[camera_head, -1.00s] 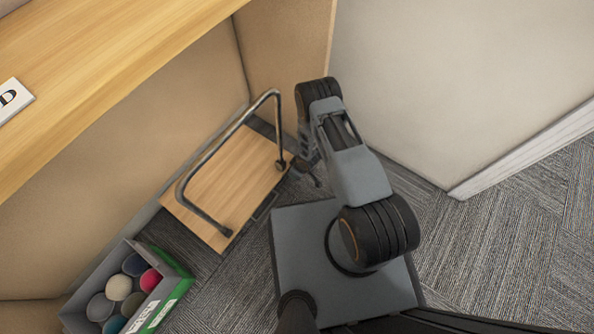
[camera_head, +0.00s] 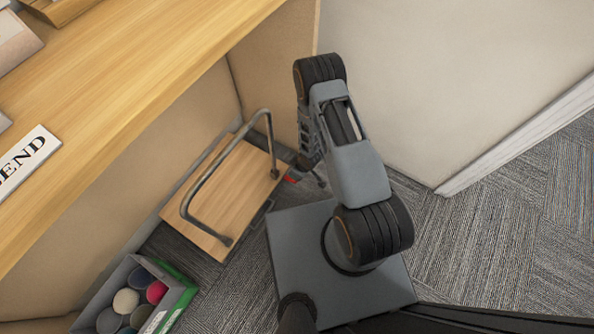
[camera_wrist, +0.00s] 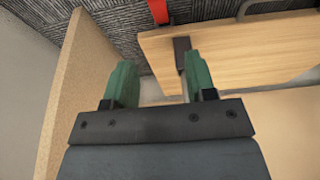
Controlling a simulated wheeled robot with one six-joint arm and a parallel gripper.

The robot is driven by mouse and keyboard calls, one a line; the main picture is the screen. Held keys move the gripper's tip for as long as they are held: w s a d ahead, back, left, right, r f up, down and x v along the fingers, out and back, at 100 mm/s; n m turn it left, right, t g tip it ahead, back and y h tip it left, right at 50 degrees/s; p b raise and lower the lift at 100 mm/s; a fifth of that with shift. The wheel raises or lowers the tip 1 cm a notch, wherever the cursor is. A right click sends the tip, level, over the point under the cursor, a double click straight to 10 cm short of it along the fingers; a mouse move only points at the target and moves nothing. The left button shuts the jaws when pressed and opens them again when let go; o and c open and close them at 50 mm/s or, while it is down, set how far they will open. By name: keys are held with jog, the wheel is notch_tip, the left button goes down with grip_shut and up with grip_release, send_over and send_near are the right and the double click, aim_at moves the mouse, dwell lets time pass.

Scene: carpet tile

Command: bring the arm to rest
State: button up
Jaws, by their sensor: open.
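My arm (camera_head: 357,168) stands folded over my grey base in the head view, bent at its upper joint. My gripper (camera_wrist: 160,82) shows in the wrist view with two green fingers spread apart and nothing between them. In the head view the gripper is mostly hidden behind the arm. In the wrist view the fingers point toward a wooden board and the carpet, with a tan panel edge to their left.
A wooden platform with a metal handle (camera_head: 226,192) stands on the carpet left of my arm. A box of several round coloured items (camera_head: 172,312) is at lower left. A wooden counter (camera_head: 130,70) with a lettered sign (camera_head: 25,160) runs along the left. Carpet at right (camera_head: 500,240) is clear.

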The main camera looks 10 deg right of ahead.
dwell(0.5)
jog(key=w+d+r+m+t+h+p, duration=0.2)
jog(key=r+p, duration=0.6)
jog(key=r, duration=1.4)
jog(key=w+d+r+m+g+h+p, duration=0.1)
jog(key=w+d+r+m+p, duration=0.45)
jog(key=r, duration=1.65)
jog(key=s+r+p, duration=0.5)
jog(key=s+r, duration=0.1)
jog(key=r, duration=0.5)
jog(key=s+a+r+m+p, duration=0.1)
jog(key=s+r+p, duration=0.4)
jog(key=r, duration=0.6)
jog(key=s+a+r+p, duration=0.1)
jog(key=s+r+p, duration=0.5)
jog(key=r, duration=0.5)
jog(key=shift+s+r+y+p, duration=0.3)
jog(key=shift+p, duration=0.05)
